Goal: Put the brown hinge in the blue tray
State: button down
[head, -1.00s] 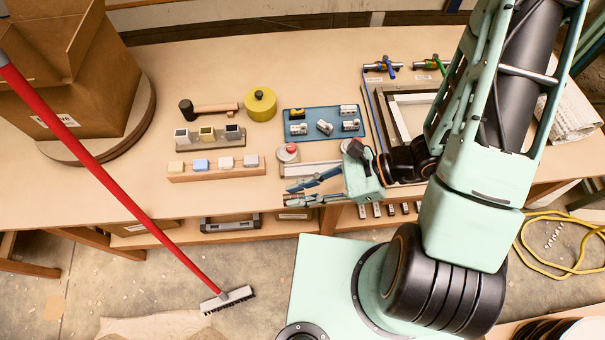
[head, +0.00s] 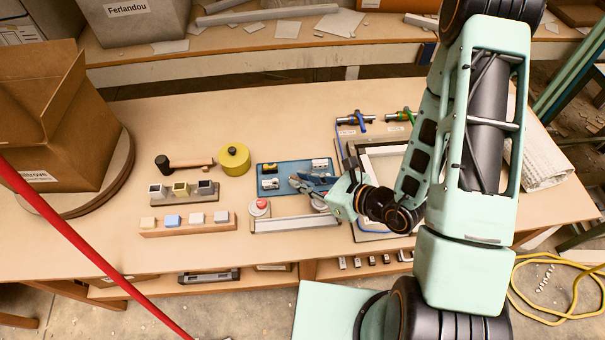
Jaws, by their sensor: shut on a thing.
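The blue tray (head: 293,168) lies on the workbench in the middle of the head view. It has a yellow-and-black piece (head: 269,168) and small silver-grey pieces (head: 319,165) in it. My gripper (head: 301,184) is over the tray's front middle, its fingers pointing left. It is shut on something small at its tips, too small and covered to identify. The fingers hide the tray's front right part. I cannot make out a brown hinge in this view.
In front of the tray are a red button (head: 260,207) and a pale bar (head: 296,224). To the left are a yellow round tin (head: 234,159), a mallet (head: 190,164) and block racks (head: 187,224). A framed panel (head: 383,161) lies right. Bare bench shows behind the tray.

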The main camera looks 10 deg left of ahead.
jog(key=shift+w+d+f+b, duration=0.1)
jog(key=shift+w+f+b, duration=0.15)
jog(key=shift+w+b, duration=0.25)
jog(key=w+a+f+b, duration=0.1)
jog(key=w+f+b, duration=0.2)
jog(key=b, duration=0.3)
jog(key=w+a+f+b, duration=0.1)
jog(key=w+f+b, duration=0.2)
jog(key=w+b, duration=0.2)
jog(key=w+a+f+b, duration=0.1)
jog(key=w+f+b, duration=0.2)
jog(key=b, duration=0.4)
jog(key=shift+w+a, duration=0.35)
jog(key=shift+w, duration=0.35)
jog(key=shift+w+f+b, duration=0.15)
jog(key=shift+f+b, duration=0.45)
jog(key=shift+f, duration=0.3)
jog(key=shift+w+f+b, duration=0.1)
jog(key=shift+f+b, duration=0.45)
jog(key=shift+f, duration=0.3)
jog(key=shift+f, duration=0.2)
jog(key=c, duration=1.8)
grip_release()
jog(key=shift+c, duration=0.2)
